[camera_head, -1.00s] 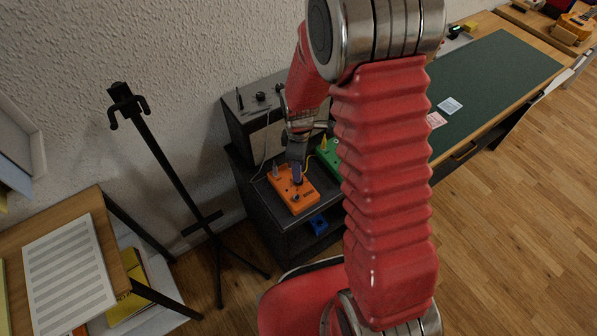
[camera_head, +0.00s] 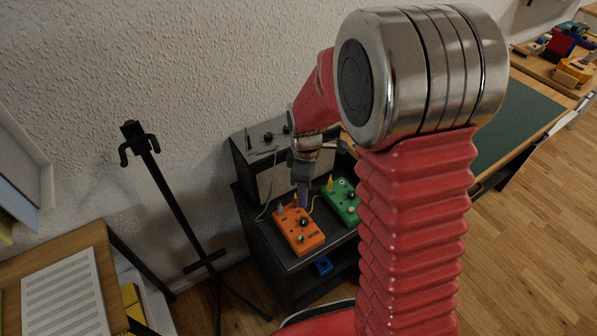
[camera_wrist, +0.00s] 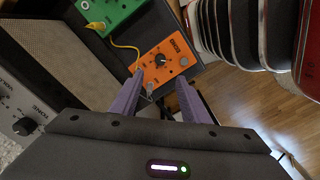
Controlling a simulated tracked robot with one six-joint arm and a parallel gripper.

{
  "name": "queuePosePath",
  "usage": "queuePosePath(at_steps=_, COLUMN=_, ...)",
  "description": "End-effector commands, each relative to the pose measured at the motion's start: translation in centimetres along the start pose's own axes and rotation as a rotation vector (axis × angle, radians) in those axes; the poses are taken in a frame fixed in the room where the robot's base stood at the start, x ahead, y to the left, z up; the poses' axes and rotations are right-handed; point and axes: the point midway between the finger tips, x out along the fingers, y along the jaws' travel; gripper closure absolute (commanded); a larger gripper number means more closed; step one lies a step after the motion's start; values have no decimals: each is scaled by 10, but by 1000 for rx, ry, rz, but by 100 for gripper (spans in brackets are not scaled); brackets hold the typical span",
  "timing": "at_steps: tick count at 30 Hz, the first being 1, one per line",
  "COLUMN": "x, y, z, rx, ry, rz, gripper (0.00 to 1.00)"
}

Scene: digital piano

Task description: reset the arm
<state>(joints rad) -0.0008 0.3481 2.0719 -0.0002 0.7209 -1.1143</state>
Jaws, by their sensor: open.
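My gripper (camera_head: 303,190) is above the near end of the black shelf unit, with its fingers pointing down beside the orange pedal. In the wrist view my gripper (camera_wrist: 158,98) shows two purple fingers spread apart with nothing between them. The orange pedal (camera_head: 300,236) lies on the shelf top just below the fingertips; it also shows in the wrist view (camera_wrist: 172,66). A small gap seems to separate the fingers from the pedal. My red arm covers part of the scene on the right.
A green pedal (camera_head: 341,197) sits beside the orange one, joined by a yellow cable. A grey amplifier (camera_head: 262,150) stands behind them. A black stand (camera_head: 178,205) is at left, and a wooden table with sheet music (camera_head: 62,300) is at lower left. A green-topped desk (camera_head: 515,120) lies right.

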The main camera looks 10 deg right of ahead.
Motion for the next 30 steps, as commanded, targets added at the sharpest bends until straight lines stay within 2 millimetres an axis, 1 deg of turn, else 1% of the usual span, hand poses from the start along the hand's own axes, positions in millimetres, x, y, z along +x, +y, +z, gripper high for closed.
queuePosePath(at_steps=7, x=0, y=0, z=0, rx=7, ry=0, rz=0, gripper=58)
queuePosePath(at_steps=10, x=0, y=0, z=0, rx=43, ry=-1, rz=-2, gripper=58)
queuePosePath(at_steps=14, x=1, y=-4, z=2, rx=132, ry=-7, rz=-13, gripper=58)
queuePosePath(at_steps=18, x=6, y=-16, z=8, rx=248, ry=-27, rz=-41, gripper=58)
queuePosePath(at_steps=20, x=5, y=-22, z=11, rx=297, ry=-34, rz=-49, gripper=58)
queuePosePath(at_steps=24, x=-4, y=-35, z=17, rx=414, ry=-42, rz=-53, gripper=58)
queuePosePath(at_steps=30, x=-29, y=-52, z=26, rx=575, ry=-36, rz=-39, gripper=58)
